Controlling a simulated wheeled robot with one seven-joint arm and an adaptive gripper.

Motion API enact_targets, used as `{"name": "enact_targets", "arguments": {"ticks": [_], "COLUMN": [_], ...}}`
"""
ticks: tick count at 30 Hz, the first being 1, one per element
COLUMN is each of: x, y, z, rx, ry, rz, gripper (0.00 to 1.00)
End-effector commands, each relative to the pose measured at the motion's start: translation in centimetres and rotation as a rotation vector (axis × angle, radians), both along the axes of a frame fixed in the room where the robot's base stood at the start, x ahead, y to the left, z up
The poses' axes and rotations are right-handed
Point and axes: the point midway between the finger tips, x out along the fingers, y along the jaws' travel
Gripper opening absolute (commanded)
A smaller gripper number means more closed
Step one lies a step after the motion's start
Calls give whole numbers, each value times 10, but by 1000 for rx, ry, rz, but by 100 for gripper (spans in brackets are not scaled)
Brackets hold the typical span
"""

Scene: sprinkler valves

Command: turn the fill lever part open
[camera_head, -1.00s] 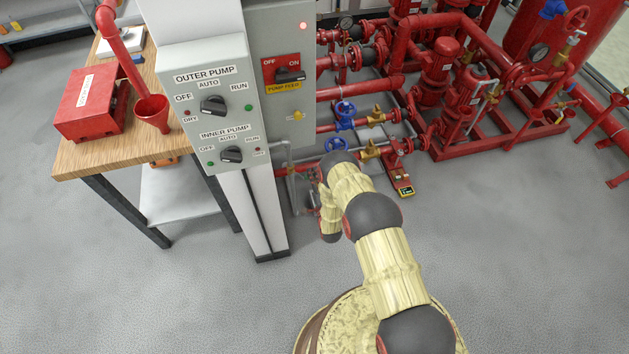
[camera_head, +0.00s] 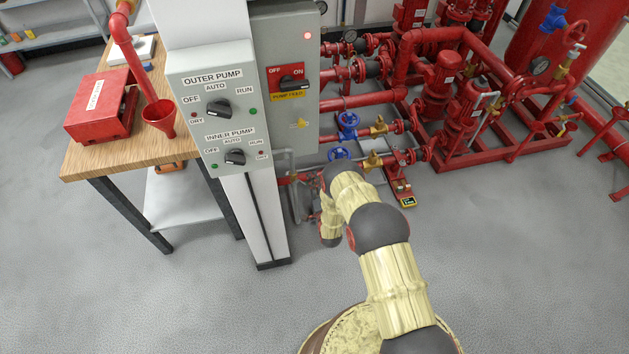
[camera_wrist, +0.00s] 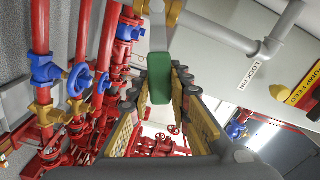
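In the wrist view, a lever with a green end (camera_wrist: 160,80) on a grey arm (camera_wrist: 158,42) hangs from a yellow fitting at the top. It looks like the fill lever, but no label on it shows. My gripper (camera_wrist: 161,76) is open, with one finger on each side of the green end. The fingers look close to the lever; I cannot tell whether they touch it. In the head view, my arm and the panel hide the gripper and lever.
A grey panel with a yellow lock pin (camera_wrist: 280,92) is close on the right. Red pipes with blue valves (camera_wrist: 80,76) stand on the left. In the head view, the pump switch box (camera_head: 217,115) and wooden table (camera_head: 95,160) are at left; open floor lies in front.

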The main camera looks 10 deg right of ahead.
Motion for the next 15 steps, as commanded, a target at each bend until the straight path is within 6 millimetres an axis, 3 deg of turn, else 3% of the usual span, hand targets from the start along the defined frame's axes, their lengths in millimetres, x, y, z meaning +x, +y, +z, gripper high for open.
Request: {"name": "enact_targets", "arguments": {"ticks": [9,15], "x": [0,0], "y": [0,0], "z": [0,0], "rx": [1,2], "ry": [1,0], "rz": [0,0], "gripper": [38,38]}}
